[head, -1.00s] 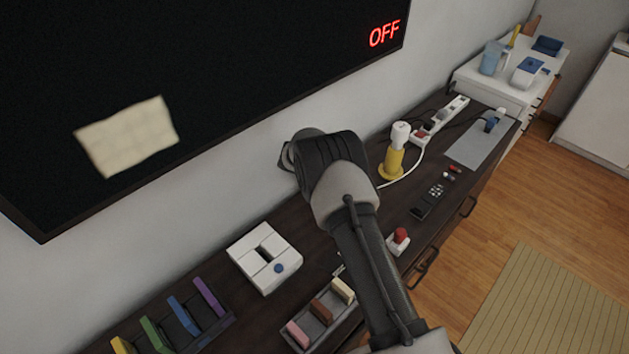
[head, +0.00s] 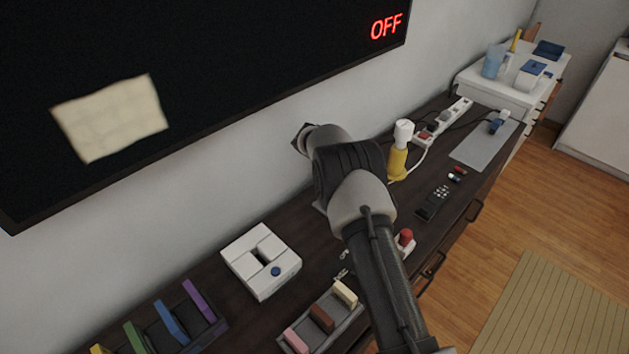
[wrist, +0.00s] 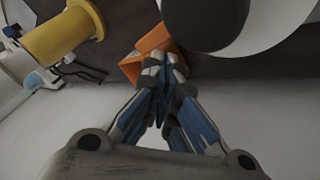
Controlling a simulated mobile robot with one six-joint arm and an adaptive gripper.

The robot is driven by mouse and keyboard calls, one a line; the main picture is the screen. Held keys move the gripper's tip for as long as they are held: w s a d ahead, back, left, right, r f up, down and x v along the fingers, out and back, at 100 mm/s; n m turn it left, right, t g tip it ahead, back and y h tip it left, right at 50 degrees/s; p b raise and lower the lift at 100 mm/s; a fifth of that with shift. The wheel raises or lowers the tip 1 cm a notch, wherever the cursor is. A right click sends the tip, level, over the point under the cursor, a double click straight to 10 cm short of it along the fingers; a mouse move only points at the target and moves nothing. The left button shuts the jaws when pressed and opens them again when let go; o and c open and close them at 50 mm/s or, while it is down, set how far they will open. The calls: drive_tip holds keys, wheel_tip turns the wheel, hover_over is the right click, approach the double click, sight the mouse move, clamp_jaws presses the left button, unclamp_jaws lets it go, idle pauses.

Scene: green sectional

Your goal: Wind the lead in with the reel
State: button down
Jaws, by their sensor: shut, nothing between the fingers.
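My gripper (wrist: 162,68) is shut and empty in the wrist view. Its fingertips overlap an orange block-like part (wrist: 148,50); I cannot tell whether they touch it. A large round dark-and-white thing (wrist: 262,28) fills the upper right of that view and may be the reel. In the head view my arm hides the gripper and that spot. A white lead (head: 422,158) curves beside a yellow cylinder with a white top (head: 398,163); the yellow cylinder also shows in the wrist view (wrist: 62,36).
A dark cabinet top (head: 205,285) runs under the wall screen (head: 220,60). A white power strip (head: 445,122), a remote (head: 433,202), a red button (head: 405,236), a white box (head: 262,262) and a tray of blocks (head: 318,322) stand on it. The cabinet top is crowded.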

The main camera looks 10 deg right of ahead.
drive_tip(key=shift+s+d+f+m+g+h, duration=0.15)
drive_tip(key=shift+d+m+g, duration=0.15)
drive_tip(key=shift+m, duration=0.15)
drive_tip(key=shift+s+d+m+g+h, duration=0.15)
drive_tip(key=shift+d+m+g, duration=0.1)
drive_tip(key=shift+m, duration=0.2)
drive_tip(key=shift+s+d+m+g+h, duration=0.15)
drive_tip(key=shift+s+d+m+g, duration=0.2)
drive_tip(key=shift+m, duration=0.3)
drive_tip(key=shift+s+d+m+g+h, duration=0.15)
drive_tip(key=shift+d+m+g, duration=0.15)
drive_tip(key=shift+d+m, duration=0.25)
drive_tip(key=shift+s+d, duration=0.3)
drive_tip(key=shift+s, duration=0.05)
